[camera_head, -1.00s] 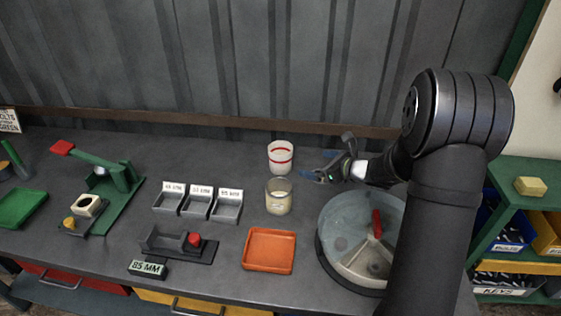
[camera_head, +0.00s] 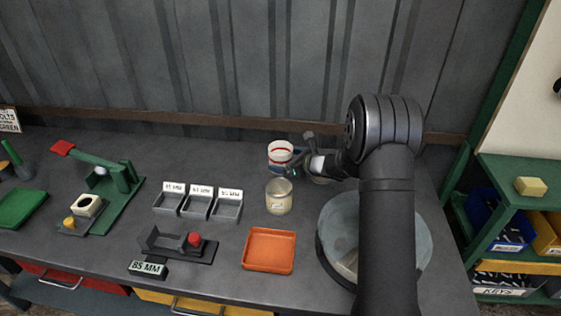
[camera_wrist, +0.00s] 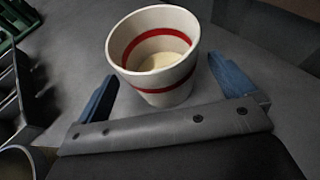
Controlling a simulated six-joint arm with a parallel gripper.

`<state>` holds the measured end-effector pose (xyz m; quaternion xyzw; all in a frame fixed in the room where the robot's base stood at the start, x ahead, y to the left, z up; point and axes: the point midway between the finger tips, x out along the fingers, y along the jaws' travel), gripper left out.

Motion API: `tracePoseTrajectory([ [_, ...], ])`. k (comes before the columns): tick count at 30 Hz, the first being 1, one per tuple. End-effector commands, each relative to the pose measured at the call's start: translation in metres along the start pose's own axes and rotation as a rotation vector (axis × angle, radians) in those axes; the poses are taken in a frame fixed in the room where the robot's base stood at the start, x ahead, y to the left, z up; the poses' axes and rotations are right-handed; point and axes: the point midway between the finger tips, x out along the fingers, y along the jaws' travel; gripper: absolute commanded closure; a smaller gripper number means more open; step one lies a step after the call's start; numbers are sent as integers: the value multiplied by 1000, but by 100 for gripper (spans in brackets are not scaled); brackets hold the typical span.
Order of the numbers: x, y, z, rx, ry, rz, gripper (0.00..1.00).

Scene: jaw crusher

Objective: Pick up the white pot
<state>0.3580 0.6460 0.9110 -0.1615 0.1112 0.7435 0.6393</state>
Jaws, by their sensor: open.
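The white pot (camera_head: 280,148) has a red band and stands upright on the grey bench near the back wall. In the wrist view the pot (camera_wrist: 154,55) is open at the top, with something pale at its bottom. My gripper (camera_wrist: 168,95) is open, with one blue finger on each side of the pot's lower part in that view. From the head camera my gripper (camera_head: 290,168) is at the pot's right and front side and hides part of it. I cannot tell whether the fingers touch the pot.
A cream-filled jar (camera_head: 279,197) stands just in front of the pot, close to my gripper. An orange tray (camera_head: 269,251) lies further forward. Three grey bins (camera_head: 198,207) are to the left. A round pan (camera_head: 424,235) is partly behind my arm.

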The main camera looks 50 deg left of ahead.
Motion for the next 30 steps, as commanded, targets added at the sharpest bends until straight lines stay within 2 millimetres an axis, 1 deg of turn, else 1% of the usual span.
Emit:
tracePoseTrajectory([
  [1,8,0,-2,0,0,1,1],
  [3,17,0,-1,0,1,0,1],
  [6,24,0,-1,0,0,-1,1],
  [13,25,0,-1,1,0,-1,1],
  [14,25,0,-1,1,0,-1,5],
  [15,25,0,-1,1,0,-1,13],
  [20,25,0,-1,1,0,-1,44],
  [21,25,0,-1,1,0,-1,52],
  [22,25,-1,0,0,-1,-1,55],
  [30,24,-1,1,0,-1,-1,55],
])
